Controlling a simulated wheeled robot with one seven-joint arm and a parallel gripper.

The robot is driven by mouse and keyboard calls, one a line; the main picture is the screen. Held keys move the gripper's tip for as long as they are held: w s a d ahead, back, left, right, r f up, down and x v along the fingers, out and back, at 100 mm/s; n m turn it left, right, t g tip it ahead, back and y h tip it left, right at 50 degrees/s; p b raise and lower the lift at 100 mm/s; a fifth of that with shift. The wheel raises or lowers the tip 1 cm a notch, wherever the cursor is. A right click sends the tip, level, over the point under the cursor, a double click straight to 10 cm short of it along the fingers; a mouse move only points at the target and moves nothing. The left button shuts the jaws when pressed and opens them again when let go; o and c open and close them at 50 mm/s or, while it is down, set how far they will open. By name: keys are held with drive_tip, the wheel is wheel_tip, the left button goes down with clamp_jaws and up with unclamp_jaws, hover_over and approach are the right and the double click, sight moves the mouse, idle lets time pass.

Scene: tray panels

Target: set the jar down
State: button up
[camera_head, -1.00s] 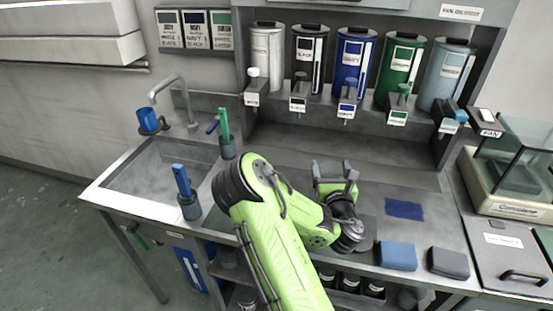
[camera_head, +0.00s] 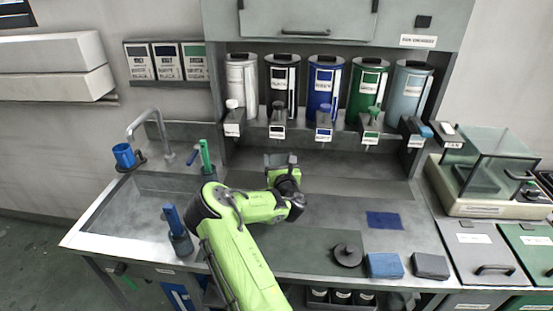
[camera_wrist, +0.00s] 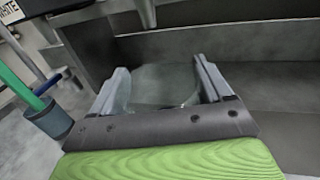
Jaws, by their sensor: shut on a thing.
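A clear glass jar (camera_wrist: 158,88) shows between the two fingers of my gripper (camera_wrist: 160,72) in the wrist view. The gripper is shut on it, with one finger on each side. In the head view my gripper (camera_head: 282,160) is over the back part of the counter, in front of the dispensers. The jar is not clearly visible there, and I cannot tell whether its base touches the counter (camera_head: 335,205). A dark round lid with a knob (camera_head: 348,254) lies on the front of the counter, apart from the gripper.
Several canisters with taps, including a blue one (camera_head: 324,88), line the back shelf. A sink (camera_head: 135,205) is at left, with brushes in holders (camera_head: 180,243) beside it. A blue cloth (camera_head: 384,220) and a blue sponge (camera_head: 384,265) lie at right. A glass-sided balance (camera_head: 490,170) stands far right.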

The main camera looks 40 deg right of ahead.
sight(277, 161)
drive_tip(key=x, duration=0.4)
wheel_tip(277, 161, down, 3)
drive_tip(key=shift+w+b, duration=0.1)
drive_tip(key=shift+b, duration=0.9)
drive_tip(key=shift+f, duration=0.2)
